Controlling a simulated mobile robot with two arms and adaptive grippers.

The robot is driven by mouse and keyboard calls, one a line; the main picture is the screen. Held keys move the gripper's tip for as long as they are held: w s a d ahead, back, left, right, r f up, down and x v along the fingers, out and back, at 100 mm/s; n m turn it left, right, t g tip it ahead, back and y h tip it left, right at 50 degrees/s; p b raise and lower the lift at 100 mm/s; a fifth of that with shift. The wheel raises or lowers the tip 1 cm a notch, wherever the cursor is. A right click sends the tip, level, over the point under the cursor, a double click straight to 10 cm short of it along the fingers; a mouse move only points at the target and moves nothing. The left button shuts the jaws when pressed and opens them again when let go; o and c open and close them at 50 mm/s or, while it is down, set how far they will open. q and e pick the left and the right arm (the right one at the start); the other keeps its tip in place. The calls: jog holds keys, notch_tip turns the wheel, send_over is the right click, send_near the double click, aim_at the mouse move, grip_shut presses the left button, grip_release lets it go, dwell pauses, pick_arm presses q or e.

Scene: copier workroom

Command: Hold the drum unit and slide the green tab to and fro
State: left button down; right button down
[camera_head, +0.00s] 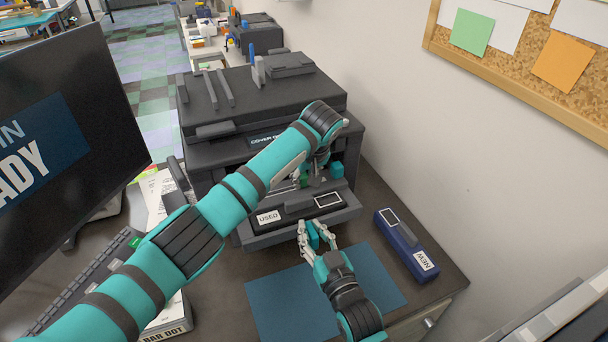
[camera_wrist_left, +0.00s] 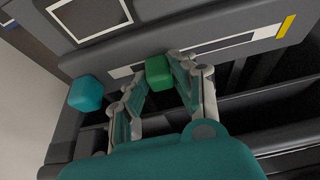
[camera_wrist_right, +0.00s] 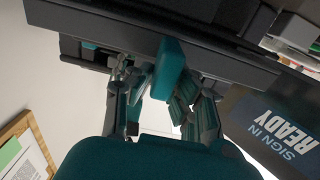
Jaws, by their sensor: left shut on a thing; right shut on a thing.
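The black drum unit (camera_head: 295,209), labelled USED, sits at the open front of the copier. My left gripper (camera_head: 308,180) is above its far side. In the left wrist view the left fingers (camera_wrist_left: 155,80) are shut on the green tab (camera_wrist_left: 159,70), which sits along a pale strip on the unit. My right gripper (camera_head: 317,237) is at the near side. In the right wrist view its fingers (camera_wrist_right: 160,90) are shut on a teal grip (camera_wrist_right: 169,62) under a dark bar. I cannot tell whether that grip belongs to the drum unit or the tray.
The copier (camera_head: 245,105) stands behind, with a teal knob (camera_head: 337,170) beside my left gripper. A blue NEW unit (camera_head: 405,244) lies at the right. A blue mat (camera_head: 270,305) lies in front. A monitor (camera_head: 65,125) and keyboard (camera_head: 90,272) are at the left.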

pick_arm(q)
jog(key=shift+w+d+r, duration=0.1)
jog(key=shift+w+d, duration=0.2)
jog(key=shift+d, duration=0.25)
jog(key=shift+w+d+r, duration=0.1)
jog(key=shift+w+d, duration=0.2)
jog(key=shift+d, duration=0.25)
jog(key=shift+w+d+f, duration=0.15)
jog(key=shift+w+d, duration=0.05)
jog(key=shift+d, duration=0.4)
jog(key=c, duration=1.1)
grip_release()
jog(key=shift+d, duration=0.15)
